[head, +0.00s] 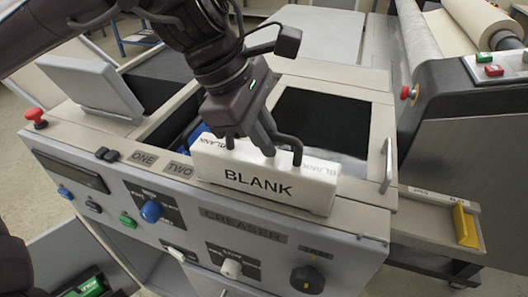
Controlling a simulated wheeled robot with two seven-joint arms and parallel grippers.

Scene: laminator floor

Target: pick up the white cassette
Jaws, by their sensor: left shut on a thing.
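The white cassette (262,187) is a long white block with "BLANK" printed on its front and on its top. It is at the front edge of the creaser machine, above the panel marked "CREASER". My left gripper (264,150) comes down from above and is shut on the cassette, with its dark fingers at the top. I cannot tell whether the cassette is lifted clear or still touches the machine. My right gripper is not in view.
A dark open bay (322,122) lies behind the cassette. A metal handle (387,165) and a tray with a yellow block (465,226) are at right. A roll machine stands beyond.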

